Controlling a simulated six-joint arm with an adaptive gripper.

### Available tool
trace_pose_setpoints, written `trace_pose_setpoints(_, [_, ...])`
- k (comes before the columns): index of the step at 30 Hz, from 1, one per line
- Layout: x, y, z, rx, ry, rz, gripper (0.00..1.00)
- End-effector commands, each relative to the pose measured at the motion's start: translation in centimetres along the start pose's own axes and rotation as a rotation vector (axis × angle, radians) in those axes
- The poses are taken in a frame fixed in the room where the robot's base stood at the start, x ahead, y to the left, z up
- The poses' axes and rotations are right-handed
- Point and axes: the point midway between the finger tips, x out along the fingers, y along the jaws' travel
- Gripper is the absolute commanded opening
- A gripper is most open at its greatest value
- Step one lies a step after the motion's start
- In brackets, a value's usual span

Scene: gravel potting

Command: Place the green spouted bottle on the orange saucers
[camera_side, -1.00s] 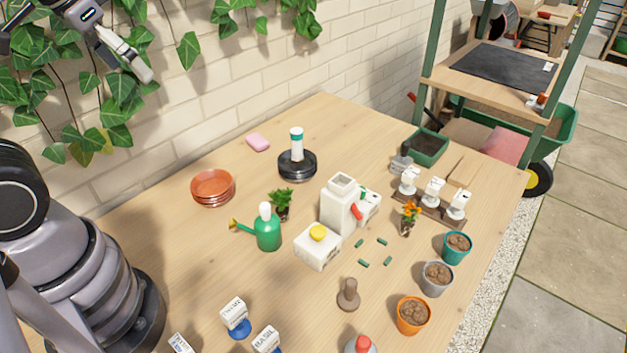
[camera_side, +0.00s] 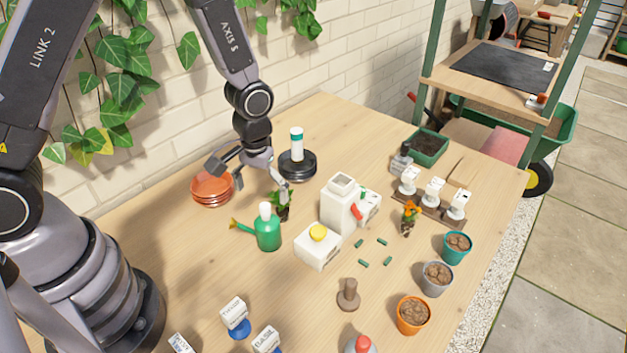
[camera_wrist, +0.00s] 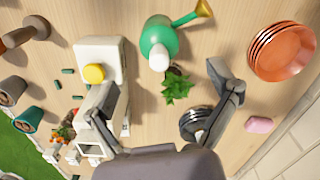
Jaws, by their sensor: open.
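The green spouted bottle (camera_side: 268,232) stands upright on the table, with a white cap and a yellow-tipped spout pointing left. It also shows in the wrist view (camera_wrist: 160,38), seen from above. The stack of orange saucers (camera_side: 212,190) lies at the left near the wall, partly behind my gripper. In the wrist view the saucers (camera_wrist: 281,52) are at the upper right. My gripper (camera_side: 253,181) is open and empty, above the table between the saucers and the bottle. In the wrist view its fingers (camera_wrist: 163,84) are spread wide, with the bottle just beyond them.
A small leafy plant (camera_side: 283,203) stands close behind the bottle, partly hidden by a finger. A white box with a yellow cap (camera_side: 318,246) and a white jug (camera_side: 339,205) stand to the right. Black saucers (camera_side: 297,164) bear a white tube. Table between bottle and saucers is clear.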

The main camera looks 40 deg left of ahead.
Motion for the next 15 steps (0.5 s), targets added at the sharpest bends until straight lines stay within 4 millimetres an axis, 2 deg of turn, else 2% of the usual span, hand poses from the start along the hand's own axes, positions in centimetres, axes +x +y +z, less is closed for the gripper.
trace_pose_setpoints(3, [2.6,-0.1,0.1,0.000,-0.006,-0.003,0.88])
trace_pose_setpoints(6, [4.0,-0.1,0.0,-0.001,-0.003,-0.002,0.88])
trace_pose_setpoints(11, [5.0,0.0,0.0,-0.001,0.000,0.000,0.88])
trace_pose_setpoints(15, [6.8,0.1,-0.1,0.001,-0.003,-0.002,0.88])
